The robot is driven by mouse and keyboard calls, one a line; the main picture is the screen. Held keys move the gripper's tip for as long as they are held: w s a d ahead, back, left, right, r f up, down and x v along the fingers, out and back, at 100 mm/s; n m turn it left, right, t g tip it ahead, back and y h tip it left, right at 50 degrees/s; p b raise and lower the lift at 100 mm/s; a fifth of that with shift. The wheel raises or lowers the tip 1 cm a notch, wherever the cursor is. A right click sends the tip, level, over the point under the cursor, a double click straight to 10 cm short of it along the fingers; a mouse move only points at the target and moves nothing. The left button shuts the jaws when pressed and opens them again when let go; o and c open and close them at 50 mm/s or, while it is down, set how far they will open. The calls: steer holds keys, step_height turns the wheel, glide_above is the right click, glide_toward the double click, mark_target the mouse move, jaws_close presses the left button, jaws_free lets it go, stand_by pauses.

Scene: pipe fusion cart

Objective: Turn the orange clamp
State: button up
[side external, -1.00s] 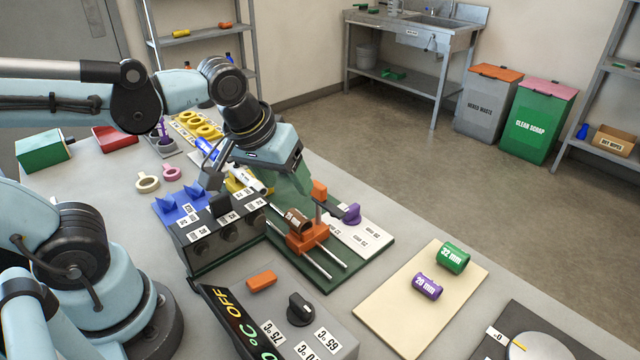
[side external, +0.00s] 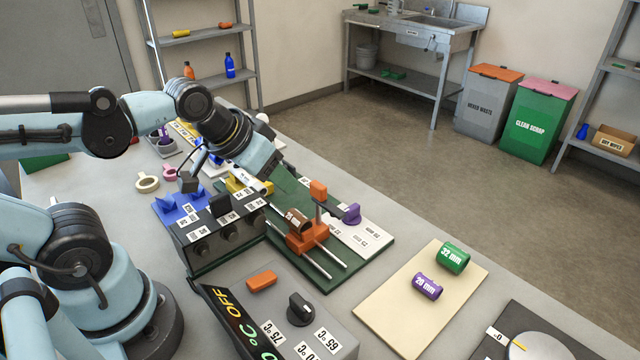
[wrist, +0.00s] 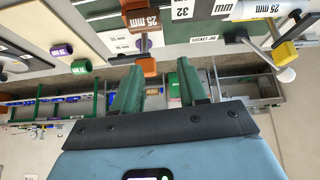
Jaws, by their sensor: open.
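The orange clamp (side external: 306,241) stands on the green board, around a brown 25 mm piece (side external: 297,221). Its lever ends in an upright orange handle (side external: 318,190). In the wrist view, the clamp's brown piece (wrist: 141,19) is at the top and the orange handle (wrist: 148,67) appears between my two green fingers. My gripper (wrist: 158,67) is open and holds nothing. In the side view my gripper (side external: 291,183) is tilted toward the handle from the left, a little apart from it. The fingers blend into the green board there, so the exact gap is unclear.
A white pipe (side external: 251,182) lies by a yellow clamp (wrist: 283,52), close to my gripper. The dark labelled block (side external: 220,235) stands in front. Green (side external: 453,257) and purple (side external: 427,286) fittings lie farther right.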

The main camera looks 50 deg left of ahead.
steer(key=w+d+r+n+g, duration=0.1)
steer(key=w+r+n+g, duration=0.2)
steer(key=r+n, duration=0.35)
steer(key=n+g, duration=0.4)
steer(key=n, duration=0.7)
glide_toward(318, 184)
steer(key=shift+s+f, duration=0.1)
steer(key=shift+f, duration=4.15)
jaws_close()
